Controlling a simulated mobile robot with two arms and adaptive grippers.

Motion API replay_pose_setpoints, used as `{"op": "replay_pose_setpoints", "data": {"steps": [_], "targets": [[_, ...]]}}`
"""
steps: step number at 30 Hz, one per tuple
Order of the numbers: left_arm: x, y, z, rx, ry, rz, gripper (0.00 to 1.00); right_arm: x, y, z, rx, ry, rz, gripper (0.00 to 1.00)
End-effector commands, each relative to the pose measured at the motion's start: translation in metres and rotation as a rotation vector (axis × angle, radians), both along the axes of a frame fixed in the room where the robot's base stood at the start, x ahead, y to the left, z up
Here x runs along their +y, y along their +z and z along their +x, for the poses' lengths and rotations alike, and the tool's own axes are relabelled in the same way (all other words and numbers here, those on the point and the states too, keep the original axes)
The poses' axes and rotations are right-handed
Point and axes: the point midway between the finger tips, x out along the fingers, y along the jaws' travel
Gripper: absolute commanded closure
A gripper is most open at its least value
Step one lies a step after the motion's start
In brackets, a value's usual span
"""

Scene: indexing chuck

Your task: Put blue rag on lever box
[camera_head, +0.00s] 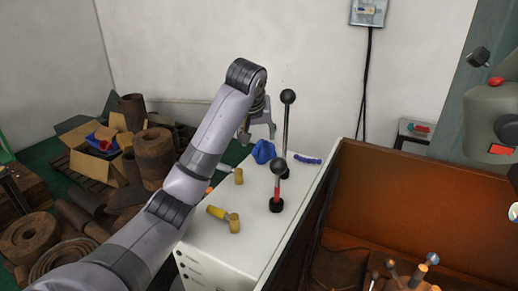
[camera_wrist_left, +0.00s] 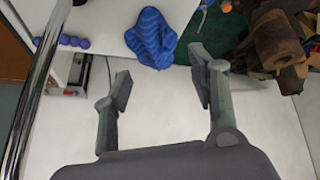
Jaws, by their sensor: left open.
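The crumpled blue rag (camera_head: 263,151) lies at the far edge of the white lever box's top (camera_head: 250,205). In the left wrist view the rag (camera_wrist_left: 151,38) reaches over the box edge, just beyond the fingertips. My left gripper (camera_head: 262,127) is above and close to the rag. Its two fingers (camera_wrist_left: 160,82) are spread with nothing between them. Two black-knobbed levers (camera_head: 287,115) (camera_head: 278,185) stand upright on the box to the right of the rag. My right gripper is not in view.
A brown open bin (camera_head: 420,195) adjoins on the right. Cardboard boxes (camera_head: 95,165) and rusty rolls (camera_head: 154,155) crowd the left floor.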

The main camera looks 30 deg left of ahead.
Motion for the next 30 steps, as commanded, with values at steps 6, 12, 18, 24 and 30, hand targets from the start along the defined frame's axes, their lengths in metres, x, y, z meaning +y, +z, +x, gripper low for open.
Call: {"op": "replay_pose_setpoints", "data": {"steps": [6,12,18,24,30], "targets": [[-0.006,0.040,-0.021,-0.001,0.001,0.007,0.47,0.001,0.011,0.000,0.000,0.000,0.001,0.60],[-0.010,0.050,-0.029,0.000,0.000,0.002,0.47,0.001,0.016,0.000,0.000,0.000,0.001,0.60],[-0.012,0.050,-0.030,0.002,-0.001,-0.001,0.47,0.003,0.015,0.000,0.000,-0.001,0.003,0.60],[-0.012,0.050,-0.030,0.002,0.000,-0.001,0.47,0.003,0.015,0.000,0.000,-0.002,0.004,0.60],[-0.012,0.050,-0.030,0.001,0.000,-0.001,0.47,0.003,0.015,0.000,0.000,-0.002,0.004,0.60]]}}
